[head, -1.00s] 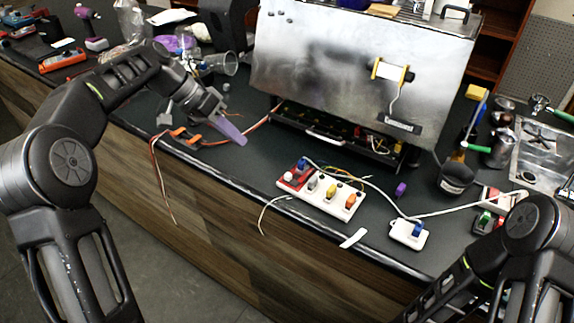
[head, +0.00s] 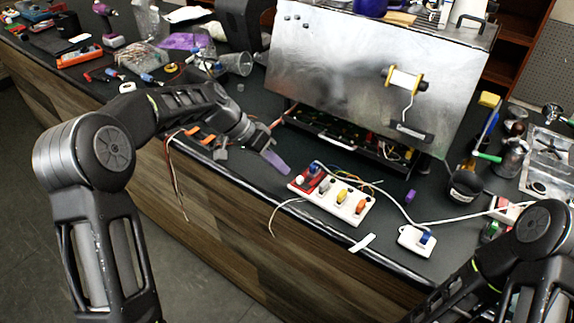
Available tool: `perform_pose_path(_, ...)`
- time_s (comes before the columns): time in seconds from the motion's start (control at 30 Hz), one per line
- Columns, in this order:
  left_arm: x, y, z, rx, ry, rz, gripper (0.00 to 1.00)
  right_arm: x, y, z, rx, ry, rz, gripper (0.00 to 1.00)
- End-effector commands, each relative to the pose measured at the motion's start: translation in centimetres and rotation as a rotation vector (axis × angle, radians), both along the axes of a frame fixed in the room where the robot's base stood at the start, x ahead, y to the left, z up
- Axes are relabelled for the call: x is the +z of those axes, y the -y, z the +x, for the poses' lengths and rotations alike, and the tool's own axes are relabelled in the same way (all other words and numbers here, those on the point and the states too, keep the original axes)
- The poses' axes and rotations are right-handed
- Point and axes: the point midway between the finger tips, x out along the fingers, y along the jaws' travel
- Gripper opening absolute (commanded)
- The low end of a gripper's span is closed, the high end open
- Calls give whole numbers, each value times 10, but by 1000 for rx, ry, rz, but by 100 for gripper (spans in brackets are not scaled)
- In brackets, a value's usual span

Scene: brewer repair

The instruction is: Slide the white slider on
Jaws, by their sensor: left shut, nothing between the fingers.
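A white strip (head: 332,202) with a red left end lies on the counter in front of the metal machine. A small white knob (head: 300,180) sits on the red end, with a blue knob (head: 314,168) beside it. Grey, yellow and orange knobs (head: 361,206) follow along the strip. My left gripper (head: 277,164), with purplish fingers, is shut and empty. Its tips are a little up and left of the strip's red end, apart from the white knob in the picture. Their height above the counter is unclear. Only part of my right arm shows at lower right; its gripper is out of view.
The metal machine (head: 345,75) stands behind the strip, with an open lower tray of wiring (head: 345,140). Loose wires lie around the strip. A white tag (head: 362,243) is near the counter edge.

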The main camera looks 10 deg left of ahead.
Motion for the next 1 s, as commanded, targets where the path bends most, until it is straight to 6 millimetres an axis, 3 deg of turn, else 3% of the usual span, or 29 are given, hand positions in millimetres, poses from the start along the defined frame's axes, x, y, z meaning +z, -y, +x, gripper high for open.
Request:
perform_pose_path(0.2, 3, 21, -9, -2, 1, 0, 0, 9, 1, -1, -1, -4, -2, 36)
perform_pose_path(0.57, 2, 23, -10, 1, 3, 1, 0, 9, 1, -1, -1, -4, -2, 36)
perform_pose_path(0.8, -2, 43, -19, -2, 3, 1, 0, -9, 0, 1, 0, 3, 2, 36)
perform_pose_path(1.0, 1, 45, -21, 0, 1, 1, 0, -6, -1, 1, 1, 3, 3, 36)
